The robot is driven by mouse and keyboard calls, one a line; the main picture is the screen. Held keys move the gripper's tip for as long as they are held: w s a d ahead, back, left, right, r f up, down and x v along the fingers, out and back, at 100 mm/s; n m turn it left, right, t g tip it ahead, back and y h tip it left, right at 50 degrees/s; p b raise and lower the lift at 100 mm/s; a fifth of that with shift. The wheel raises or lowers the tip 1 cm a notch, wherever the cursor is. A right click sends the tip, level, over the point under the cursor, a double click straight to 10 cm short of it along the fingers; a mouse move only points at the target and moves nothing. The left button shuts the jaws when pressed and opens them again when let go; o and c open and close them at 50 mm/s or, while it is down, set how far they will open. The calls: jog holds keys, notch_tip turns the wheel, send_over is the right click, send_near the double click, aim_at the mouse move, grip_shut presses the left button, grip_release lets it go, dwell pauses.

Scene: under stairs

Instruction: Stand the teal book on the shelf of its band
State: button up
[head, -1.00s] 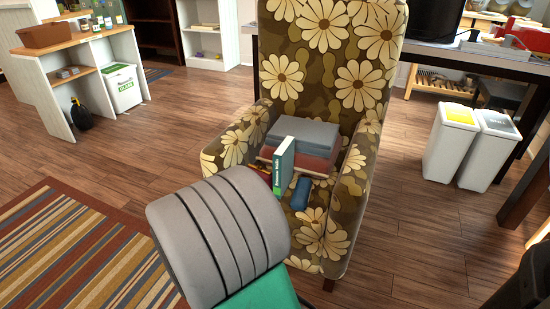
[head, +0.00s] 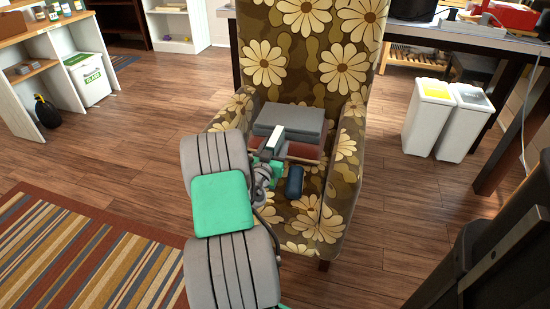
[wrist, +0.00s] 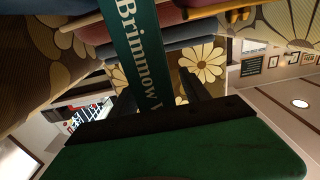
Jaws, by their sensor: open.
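The teal book stands upright on the seat of the flowered armchair (head: 343,165). In the head view my arm hides most of it, and a pale upper edge (head: 273,141) shows. In the wrist view its dark green spine (wrist: 141,45) carries the pale letters "Brimmow". My gripper (head: 268,166) is at the book, its dark fingers open. In the wrist view the spine lies between the fingers (wrist: 157,90), with no clear contact to see. A grey-blue book (head: 290,122) lies on a red one (head: 304,151) behind it.
A small dark blue object (head: 294,181) lies on the seat right of the book. A white shelf unit (head: 178,28) stands at the back, a wood-topped unit (head: 45,65) at the left. Two white bins (head: 445,120) stand right. Floor between is clear.

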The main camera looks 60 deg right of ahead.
grip_shut()
dwell(0.6)
dwell(0.8)
